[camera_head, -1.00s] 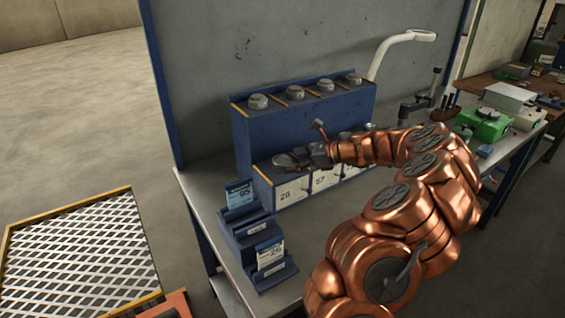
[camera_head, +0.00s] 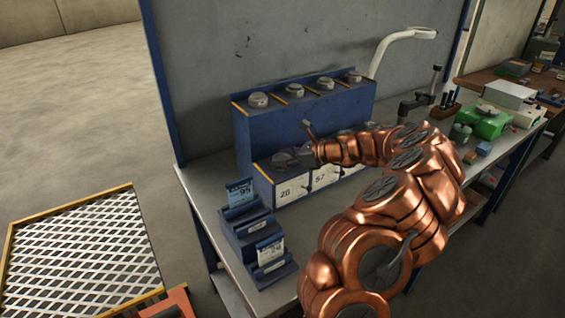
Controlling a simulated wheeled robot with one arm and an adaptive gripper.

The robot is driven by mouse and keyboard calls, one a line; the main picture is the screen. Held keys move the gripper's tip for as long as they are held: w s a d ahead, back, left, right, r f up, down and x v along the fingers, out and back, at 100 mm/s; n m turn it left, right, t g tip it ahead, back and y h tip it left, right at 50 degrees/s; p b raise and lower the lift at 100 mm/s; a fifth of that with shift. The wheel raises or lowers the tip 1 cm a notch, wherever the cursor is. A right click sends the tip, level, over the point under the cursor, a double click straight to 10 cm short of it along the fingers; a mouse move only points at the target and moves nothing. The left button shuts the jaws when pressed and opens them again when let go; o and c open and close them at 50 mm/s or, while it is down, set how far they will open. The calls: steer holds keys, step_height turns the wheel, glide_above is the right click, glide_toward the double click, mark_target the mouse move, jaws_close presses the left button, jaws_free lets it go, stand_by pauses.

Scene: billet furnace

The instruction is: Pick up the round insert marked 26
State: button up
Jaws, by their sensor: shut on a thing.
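The round grey insert (camera_head: 281,160) is at the left end of the front, lower step of the blue rack, above a white label (camera_head: 287,192) that seems to read 26, though the last digit is blurred. My gripper (camera_head: 293,155) reaches in from the right and is shut on this insert. The jaws partly cover it. I cannot tell whether it still touches the rack.
The blue rack (camera_head: 300,126) has several round inserts on its upper step. My arm hides much of the lower row. A blue card holder (camera_head: 246,229) stands in front on the grey bench (camera_head: 202,189). A lamp arm (camera_head: 384,52) rises behind.

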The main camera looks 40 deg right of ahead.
jaws_close()
steer(key=shift+r, duration=0.1)
